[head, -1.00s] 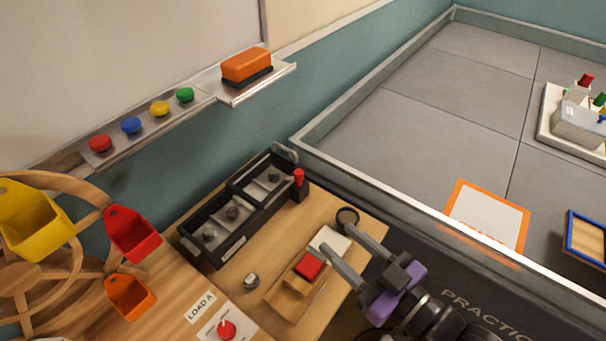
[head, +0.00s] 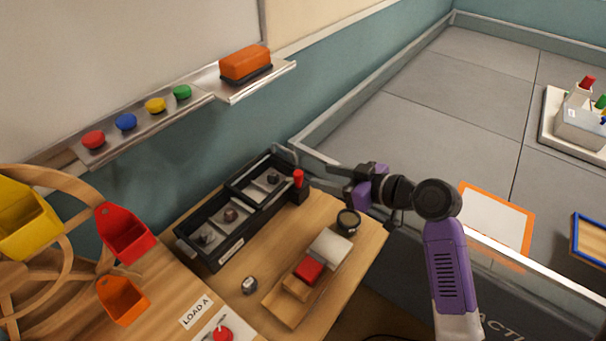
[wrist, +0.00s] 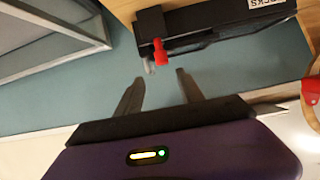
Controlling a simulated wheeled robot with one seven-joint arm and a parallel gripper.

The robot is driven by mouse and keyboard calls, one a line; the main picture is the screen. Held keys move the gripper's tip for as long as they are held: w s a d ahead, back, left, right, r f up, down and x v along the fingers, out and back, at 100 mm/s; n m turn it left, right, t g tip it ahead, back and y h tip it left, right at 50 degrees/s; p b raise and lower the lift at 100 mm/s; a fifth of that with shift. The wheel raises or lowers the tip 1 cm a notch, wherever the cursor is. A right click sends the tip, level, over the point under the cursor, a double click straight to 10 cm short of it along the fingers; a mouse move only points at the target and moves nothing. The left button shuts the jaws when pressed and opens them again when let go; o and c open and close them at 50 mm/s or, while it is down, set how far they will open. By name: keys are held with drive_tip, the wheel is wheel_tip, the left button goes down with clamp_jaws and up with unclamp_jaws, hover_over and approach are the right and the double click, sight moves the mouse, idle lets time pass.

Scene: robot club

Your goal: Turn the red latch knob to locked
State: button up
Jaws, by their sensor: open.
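A round red knob (head: 222,334) with a pale pointer mark sits on a white plate beside the LOAD A label (head: 196,312), cut by the head view's bottom edge. I cannot read its lock marking. A separate upright red handle (head: 298,178) stands at the right end of the black case. My gripper (head: 334,183) is open and empty, just right of this red handle and above the bench. In the wrist view, the handle (wrist: 160,50) shows just beyond my open fingertips (wrist: 160,80), apart from them. I cannot see the round knob clearly there.
The black case (head: 228,222) lies along the wall. A wooden tray (head: 277,308) with blocks, a dark round cup (head: 348,222) and a small metal piece (head: 249,285) stand on the bench. A wooden wheel with yellow, red (head: 125,235) and orange buckets fills the left.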

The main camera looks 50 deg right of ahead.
sight(300, 174)
drive_tip(key=x, duration=0.7)
drive_tip(key=shift+w+a+f, duration=0.25)
drive_tip(key=shift+w+f, duration=0.05)
drive_tip(key=shift+f, duration=0.05)
drive_tip(key=shift+c, duration=0.3)
clamp_jaws()
